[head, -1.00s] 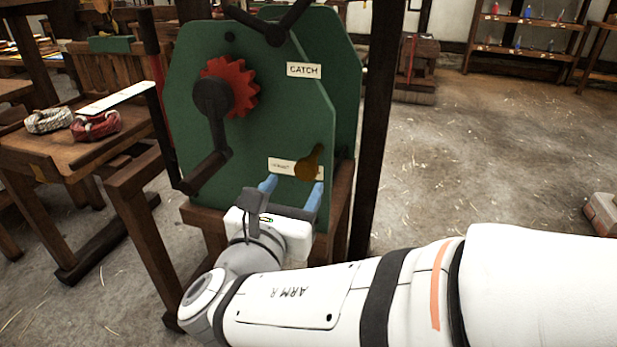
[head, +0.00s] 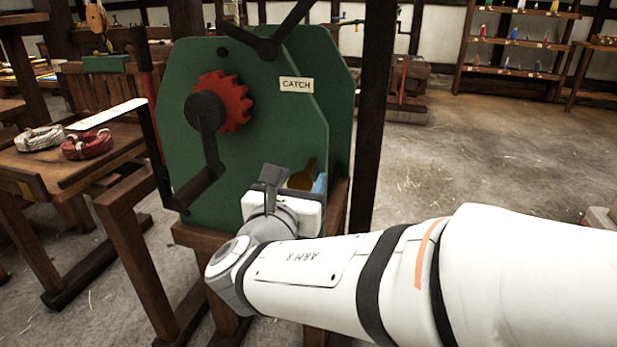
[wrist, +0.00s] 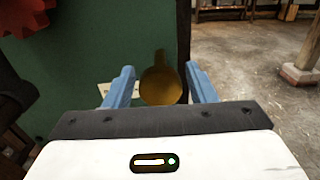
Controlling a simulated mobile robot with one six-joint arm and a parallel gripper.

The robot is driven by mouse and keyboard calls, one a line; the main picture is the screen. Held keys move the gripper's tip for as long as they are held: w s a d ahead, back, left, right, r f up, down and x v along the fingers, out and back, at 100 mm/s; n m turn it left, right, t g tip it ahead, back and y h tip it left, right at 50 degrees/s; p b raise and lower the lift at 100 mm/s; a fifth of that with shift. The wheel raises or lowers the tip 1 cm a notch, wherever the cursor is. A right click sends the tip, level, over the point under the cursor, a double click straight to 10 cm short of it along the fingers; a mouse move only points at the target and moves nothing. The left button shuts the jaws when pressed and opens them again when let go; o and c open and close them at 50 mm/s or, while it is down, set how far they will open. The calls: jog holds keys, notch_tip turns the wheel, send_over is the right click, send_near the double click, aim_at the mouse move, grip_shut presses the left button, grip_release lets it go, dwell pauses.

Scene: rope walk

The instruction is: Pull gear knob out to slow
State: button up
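The brass gear knob (head: 302,177) sits low on the green machine panel (head: 262,115). In the head view my gripper's body hides its lower part. In the wrist view the round knob (wrist: 161,84) lies between the two blue fingers of my gripper (wrist: 161,88), with a gap on each side. My gripper is open, and its fingers point at the panel. A pale label (wrist: 115,93) behind the left finger is partly hidden; its words cannot be read.
A red gear (head: 236,100) and a dark crank (head: 206,150) stick out from the panel at left. A CATCH label (head: 296,85) is above the knob. A dark post (head: 378,110) stands right of the machine. Rope coils (head: 87,145) lie on a bench at left.

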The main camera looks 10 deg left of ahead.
grip_shut()
dwell(0.3)
